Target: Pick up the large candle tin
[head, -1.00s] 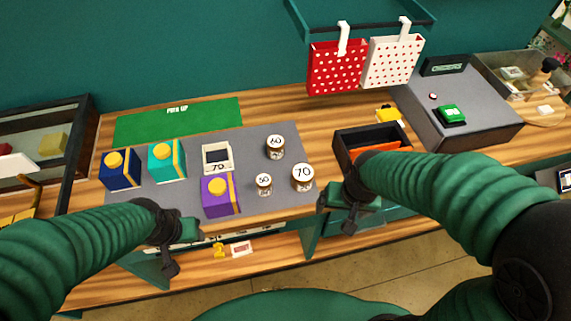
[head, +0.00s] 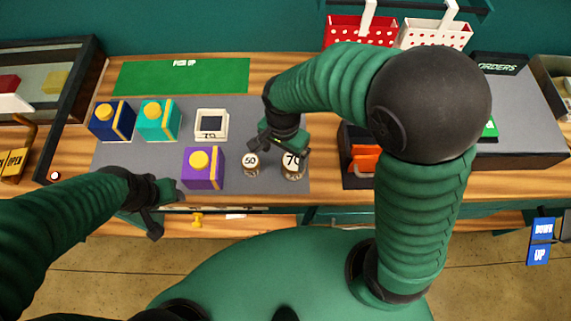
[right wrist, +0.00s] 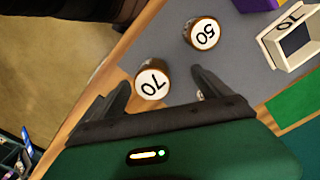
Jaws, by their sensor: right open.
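The tin marked 70 (head: 292,164), brown with a white lid, is the largest tin I see and stands on the grey mat (head: 120,157). In the right wrist view this tin (right wrist: 152,84) shows between the tips of my open right gripper (right wrist: 160,88), which does not visibly grip it. In the head view the right gripper (head: 282,148) is just above and left of the tin, partly covering it. The smaller tin marked 50 (head: 250,166) stands to its left. The tin marked 60 is hidden behind my right gripper. My left gripper (head: 164,211) is open and empty at the table's front edge.
A purple box (head: 203,170) stands left of the 50 tin. Navy (head: 112,122) and teal (head: 159,121) boxes and a white-framed unit reading 70 (head: 211,124) are farther back. A black tray with an orange item (head: 364,158) lies right of the 70 tin.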

